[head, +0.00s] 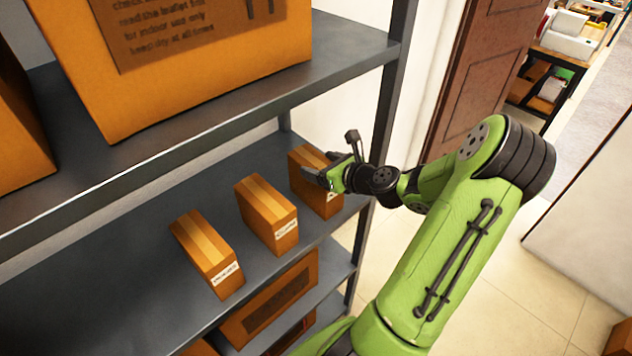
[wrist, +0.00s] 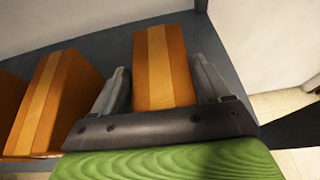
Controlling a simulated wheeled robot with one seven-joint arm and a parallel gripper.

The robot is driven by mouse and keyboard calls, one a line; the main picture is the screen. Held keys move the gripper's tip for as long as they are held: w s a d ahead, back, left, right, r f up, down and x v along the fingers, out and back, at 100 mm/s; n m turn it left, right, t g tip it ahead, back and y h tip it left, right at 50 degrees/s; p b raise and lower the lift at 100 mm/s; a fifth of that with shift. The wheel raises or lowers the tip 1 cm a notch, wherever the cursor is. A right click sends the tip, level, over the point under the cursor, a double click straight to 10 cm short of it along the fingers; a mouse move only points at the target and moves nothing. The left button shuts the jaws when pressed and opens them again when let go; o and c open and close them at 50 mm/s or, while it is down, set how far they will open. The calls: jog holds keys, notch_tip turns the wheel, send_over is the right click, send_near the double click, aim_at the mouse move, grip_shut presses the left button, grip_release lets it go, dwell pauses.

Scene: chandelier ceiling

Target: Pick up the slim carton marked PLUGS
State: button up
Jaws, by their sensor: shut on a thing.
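Three slim orange-brown cartons with a paler tape strip stand in a row on the middle shelf. The right carton (head: 303,167) is between the fingers of my gripper (head: 330,176). The wrist view shows this carton (wrist: 162,60) between the two grey fingers of my gripper (wrist: 160,76), which is shut on it. It appears upright on the shelf; I cannot tell if it is raised. Its white label is mostly hidden by my gripper. The middle carton (head: 266,213) and left carton (head: 207,254) have white labels too small to read surely.
The dark metal shelf (head: 130,270) has bare room at left. The upper shelf (head: 340,45) bears a large box (head: 190,60) above the cartons. A shelf post (head: 390,100) stands close to my gripper. Larger boxes (head: 270,305) sit below.

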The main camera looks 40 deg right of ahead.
jog(key=c, duration=0.5)
jog(key=shift+c, duration=0.8)
jog(key=shift+r, duration=0.1)
